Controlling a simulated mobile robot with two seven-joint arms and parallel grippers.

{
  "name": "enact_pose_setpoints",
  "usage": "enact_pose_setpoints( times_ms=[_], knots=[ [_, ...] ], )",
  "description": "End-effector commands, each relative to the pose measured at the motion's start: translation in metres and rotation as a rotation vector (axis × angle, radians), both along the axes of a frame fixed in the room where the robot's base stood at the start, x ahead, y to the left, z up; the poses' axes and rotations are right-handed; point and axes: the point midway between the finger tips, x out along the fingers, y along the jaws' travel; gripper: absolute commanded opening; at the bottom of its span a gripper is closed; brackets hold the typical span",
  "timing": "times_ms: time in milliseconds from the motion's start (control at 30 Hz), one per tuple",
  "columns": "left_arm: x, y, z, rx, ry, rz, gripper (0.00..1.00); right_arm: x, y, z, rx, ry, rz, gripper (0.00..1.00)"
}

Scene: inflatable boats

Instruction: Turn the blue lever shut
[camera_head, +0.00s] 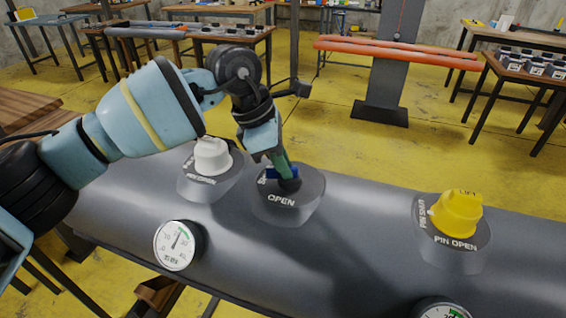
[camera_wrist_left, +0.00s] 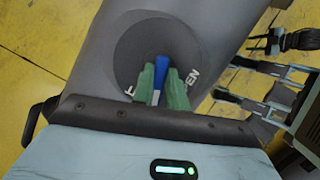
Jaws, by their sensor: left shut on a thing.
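The blue lever (camera_head: 270,172) sits on a round dark plate marked OPEN (camera_head: 283,207) on top of the grey tube. In the left wrist view the blue lever (camera_wrist_left: 160,69) stands between green fingertips, over a dark disc with lettering at its edge. My left gripper (camera_head: 284,168) reaches down from above and is shut on the lever, its fingers on both sides of it. The gripper hides part of the lever in the head view. In the left wrist view my left gripper (camera_wrist_left: 161,85) covers the lower part of the disc.
A white knob (camera_head: 212,155) stands left of the lever and a yellow knob (camera_head: 457,214) marked PIN OPEN to the right. A pressure gauge (camera_head: 179,245) is on the tube's near side, another (camera_head: 442,309) at the bottom edge. Tables stand behind on the yellow floor.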

Motion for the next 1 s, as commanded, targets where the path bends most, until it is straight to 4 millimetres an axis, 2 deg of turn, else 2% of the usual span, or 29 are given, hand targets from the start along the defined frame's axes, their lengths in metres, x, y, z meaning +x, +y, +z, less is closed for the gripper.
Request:
enact_pose_setpoints(
  times_ms=[400,1000],
  knots=[
    [0.0045,-0.0006,0.0004,0.0,-0.002,-0.275,0.0,-0.0003,0.0003,-0.003,0.002,0.002,-0.001,0.36],
    [0.0053,-0.0007,0.0015,0.0,-0.004,-0.361,0.0,0.0006,0.0002,-0.005,0.001,0.002,0.0,0.36]
  ],
)
